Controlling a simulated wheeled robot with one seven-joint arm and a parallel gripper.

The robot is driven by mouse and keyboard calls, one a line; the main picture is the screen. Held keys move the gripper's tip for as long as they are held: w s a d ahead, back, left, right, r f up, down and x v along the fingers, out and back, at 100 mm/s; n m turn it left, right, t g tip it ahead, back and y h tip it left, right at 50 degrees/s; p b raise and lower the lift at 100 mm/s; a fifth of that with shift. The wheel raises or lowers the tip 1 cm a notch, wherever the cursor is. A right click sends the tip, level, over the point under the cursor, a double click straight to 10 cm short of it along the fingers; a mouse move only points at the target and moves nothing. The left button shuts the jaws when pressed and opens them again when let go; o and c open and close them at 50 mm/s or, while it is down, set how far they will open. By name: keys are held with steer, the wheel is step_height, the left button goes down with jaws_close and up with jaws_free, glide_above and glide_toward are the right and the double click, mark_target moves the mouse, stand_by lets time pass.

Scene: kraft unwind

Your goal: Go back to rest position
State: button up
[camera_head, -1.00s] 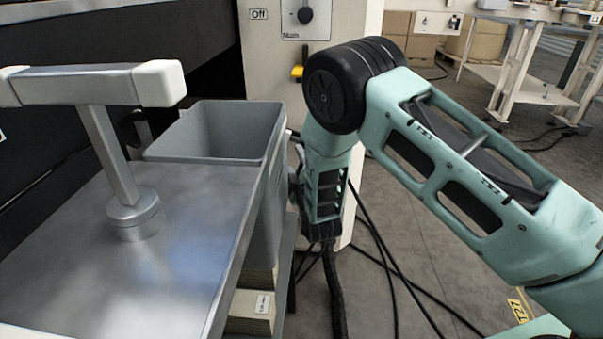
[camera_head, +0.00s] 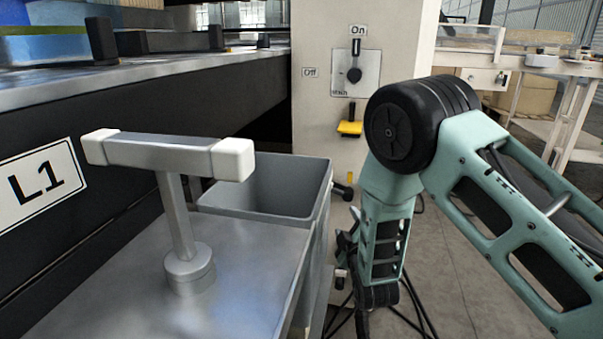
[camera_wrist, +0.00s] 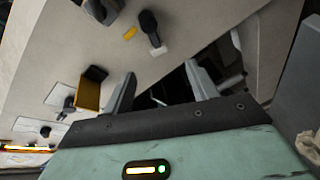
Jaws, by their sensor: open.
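My arm stands bent at the right of the head view, with its black elbow joint up and its forearm hanging down beside the grey bin. My gripper (camera_wrist: 160,70) shows in the wrist view with its two grey fingers apart and nothing between them. Beyond the fingers is a pale panel (camera_wrist: 80,45) with a yellow-fronted part (camera_wrist: 89,92) and dark knobs. In the head view, the gripper itself cannot be made out clearly below the forearm.
A grey bin (camera_head: 322,215) stands left of my forearm, beside a metal table (camera_head: 110,290) with a T-shaped post (camera_head: 178,215). Behind is a pale cabinet (camera_head: 400,40) with a rotary switch (camera_head: 354,75) and yellow piece (camera_head: 350,127). Cables hang near my forearm. Floor shows at lower right.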

steer(key=s+d+r+m+g, duration=0.5)
steer(key=s+d+m+g, duration=0.1)
steer(key=d+m+g, duration=0.15)
steer(key=s+d+r+m+g, duration=0.2)
steer(key=s+d+m+g, duration=0.15)
steer(key=s, duration=0.65)
steer(key=s+d+r+m+g, duration=0.2)
steer(key=s+d+g, duration=0.2)
steer(key=s, duration=0.6)
steer(key=s+a+r+n+g, duration=0.3)
steer(key=s+a+n, duration=0.5)
steer(key=s+a, duration=0.85)
step_height(320, 180, up, 27)
steer(key=w+a+p, duration=0.1)
steer(key=w+p, duration=0.1)
steer(key=p, duration=2.5)
steer(key=shift+w+a, duration=0.15)
steer(key=shift+w, duration=0.1)
